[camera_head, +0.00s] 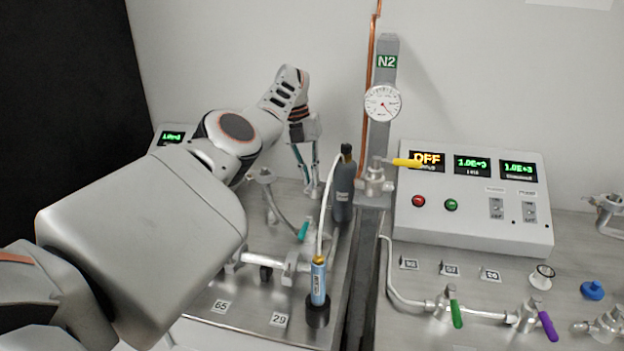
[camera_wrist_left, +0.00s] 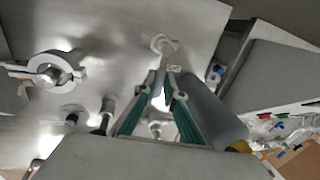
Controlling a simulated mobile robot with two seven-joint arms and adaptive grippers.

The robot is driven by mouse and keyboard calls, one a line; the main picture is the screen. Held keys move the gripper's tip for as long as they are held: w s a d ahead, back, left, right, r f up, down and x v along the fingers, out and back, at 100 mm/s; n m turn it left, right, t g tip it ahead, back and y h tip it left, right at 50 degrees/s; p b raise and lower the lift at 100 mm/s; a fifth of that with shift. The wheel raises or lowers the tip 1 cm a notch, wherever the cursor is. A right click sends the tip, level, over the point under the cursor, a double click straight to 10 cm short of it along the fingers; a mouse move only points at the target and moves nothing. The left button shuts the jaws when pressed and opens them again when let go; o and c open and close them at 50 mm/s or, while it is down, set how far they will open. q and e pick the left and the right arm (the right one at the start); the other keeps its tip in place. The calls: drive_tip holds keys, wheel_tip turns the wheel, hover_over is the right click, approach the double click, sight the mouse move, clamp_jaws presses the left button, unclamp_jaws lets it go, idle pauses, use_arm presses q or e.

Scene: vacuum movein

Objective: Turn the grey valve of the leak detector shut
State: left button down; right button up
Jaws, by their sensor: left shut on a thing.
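My left gripper (camera_head: 314,188) reaches in from the left over the metal bench, behind the blue cylinder, with its fingers pointing down. In the left wrist view the gripper (camera_wrist_left: 163,98) has its two green-lined fingers drawn together on a small, pale grey part, which looks like the grey valve (camera_wrist_left: 158,99). The fingers hide most of that part, so its handle angle is unclear. A small box with a green display (camera_head: 172,137), perhaps the leak detector, stands behind my left arm and is largely covered by it. My right gripper is not in view.
A dark gas bottle (camera_head: 343,188) stands close to the right of the gripper. A teal-handled valve (camera_head: 303,231) and a blue cylinder (camera_head: 318,283) are in front. A yellow-handled valve (camera_head: 375,183) and a control box (camera_head: 475,220) with displays are at right.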

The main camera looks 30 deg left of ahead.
use_arm(q)
drive_tip(key=shift+a, duration=0.1)
drive_tip(key=shift+r, duration=0.1)
idle(0.6)
drive_tip(key=c, duration=2.1)
unclamp_jaws()
